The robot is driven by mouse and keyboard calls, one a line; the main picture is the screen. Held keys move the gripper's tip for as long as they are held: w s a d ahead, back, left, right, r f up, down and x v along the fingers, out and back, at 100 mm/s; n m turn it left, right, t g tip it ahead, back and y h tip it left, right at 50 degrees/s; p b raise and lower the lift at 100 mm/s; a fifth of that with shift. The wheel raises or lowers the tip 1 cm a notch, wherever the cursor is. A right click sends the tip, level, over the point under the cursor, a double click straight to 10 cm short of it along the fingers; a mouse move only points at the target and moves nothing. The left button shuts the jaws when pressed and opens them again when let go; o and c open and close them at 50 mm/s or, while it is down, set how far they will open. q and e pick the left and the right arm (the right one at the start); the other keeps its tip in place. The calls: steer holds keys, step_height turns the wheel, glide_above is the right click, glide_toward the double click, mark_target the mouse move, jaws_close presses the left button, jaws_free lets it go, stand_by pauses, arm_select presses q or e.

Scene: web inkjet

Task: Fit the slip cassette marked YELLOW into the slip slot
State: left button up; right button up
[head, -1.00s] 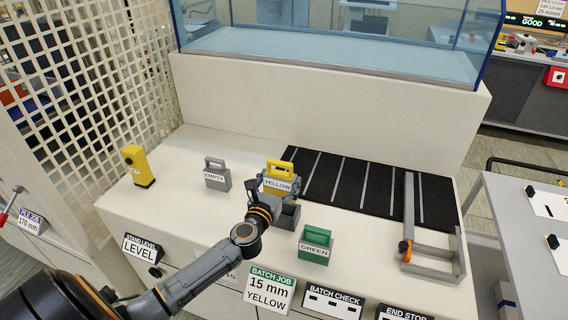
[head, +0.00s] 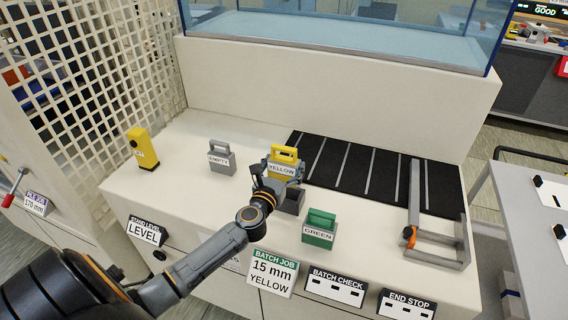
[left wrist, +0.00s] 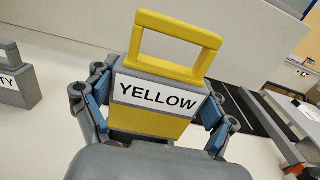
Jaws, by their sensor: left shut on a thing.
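The yellow cassette (head: 284,156), with a handle on top and a white YELLOW label, is near the middle of the white counter in the head view. In the left wrist view it (left wrist: 160,92) sits upright between the two blue-padded fingers. My left gripper (head: 270,176) is shut on its body. A dark grey block (head: 291,201) shows just in front of and below the cassette; I cannot tell whether it is the slip slot. The gripper hides the cassette's base, so contact with the counter is unclear. My right gripper is not in view.
A grey EMPTY cassette (head: 222,158) stands to the left and a green GREEN cassette (head: 319,229) to the front right. A yellow post-like device (head: 143,148) stands at the far left. A black striped mat (head: 345,168) and a grey angled frame (head: 438,246) lie to the right.

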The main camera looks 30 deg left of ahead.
mark_target(282, 177)
arm_select(q)
steer(key=shift+f+b, duration=1.15)
steer(key=shift+f, duration=0.5)
steer(key=shift+p, duration=0.45)
stand_by(0.3)
steer(key=shift+f+b, duration=1.3)
steer(key=shift+f, duration=0.15)
steer(key=shift+f+b, duration=1.65)
steer(key=shift+f, duration=0.25)
steer(key=o, duration=1.3)
steer(key=shift+r, duration=0.1)
steer(key=shift+s+d, duration=0.1)
